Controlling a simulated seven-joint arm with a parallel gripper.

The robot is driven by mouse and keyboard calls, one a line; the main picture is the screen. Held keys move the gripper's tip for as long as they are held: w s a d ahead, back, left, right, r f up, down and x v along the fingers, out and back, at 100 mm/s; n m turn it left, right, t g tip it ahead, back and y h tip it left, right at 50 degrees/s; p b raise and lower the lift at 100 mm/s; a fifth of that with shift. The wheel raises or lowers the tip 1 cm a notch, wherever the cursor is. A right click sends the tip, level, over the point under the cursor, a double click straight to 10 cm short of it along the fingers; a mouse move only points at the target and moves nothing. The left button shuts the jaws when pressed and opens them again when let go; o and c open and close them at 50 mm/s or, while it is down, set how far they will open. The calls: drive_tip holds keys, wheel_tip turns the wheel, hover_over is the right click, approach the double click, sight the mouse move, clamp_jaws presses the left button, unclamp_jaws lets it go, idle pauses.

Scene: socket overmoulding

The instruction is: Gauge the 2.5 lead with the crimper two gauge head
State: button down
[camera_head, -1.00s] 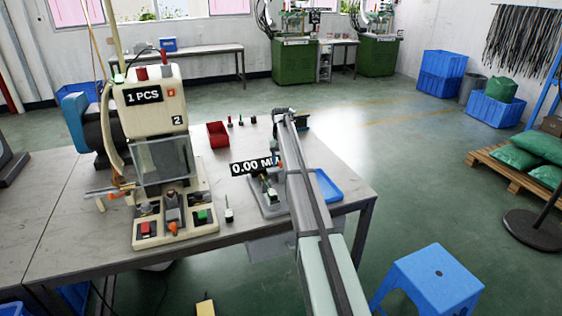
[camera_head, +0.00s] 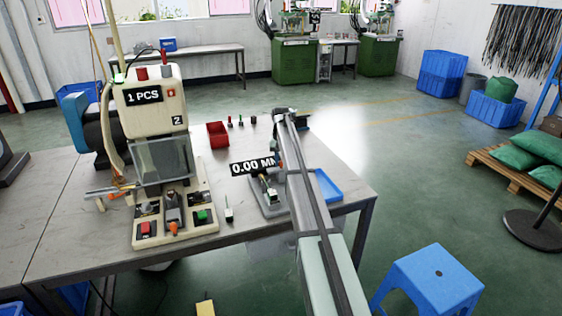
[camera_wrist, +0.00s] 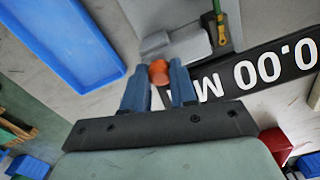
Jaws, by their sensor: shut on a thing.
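The crimp gauge (camera_head: 264,206) stands on the bench under its black display (camera_head: 252,167), which reads 0.00 MM. In the wrist view the display (camera_wrist: 262,72) lies to the right of my fingers, and a grey block of the gauge (camera_wrist: 188,46) is just beyond them. My gripper (camera_wrist: 160,88) is shut on a small orange rounded piece (camera_wrist: 158,71) close to that block. I cannot tell whether this is the lead's end or a gauge knob. In the head view my arm hides most of the grip. Crimper two (camera_head: 155,100) stands left, its sign reading 1 PCS.
A blue tray (camera_head: 328,187) lies right of my arm, and also shows in the wrist view (camera_wrist: 65,42). A red bin (camera_head: 218,135) and several small coloured pieces (camera_head: 241,121) stand behind the gauge. A blue stool (camera_head: 428,278) is on the floor, front right.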

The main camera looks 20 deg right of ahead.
sight(271, 170)
drive_tip(key=shift+a, duration=2.35)
drive_tip(key=c, duration=0.9)
unclamp_jaws()
wheel_tip(271, 170, up, 14)
drive_tip(key=shift+f, duration=0.1)
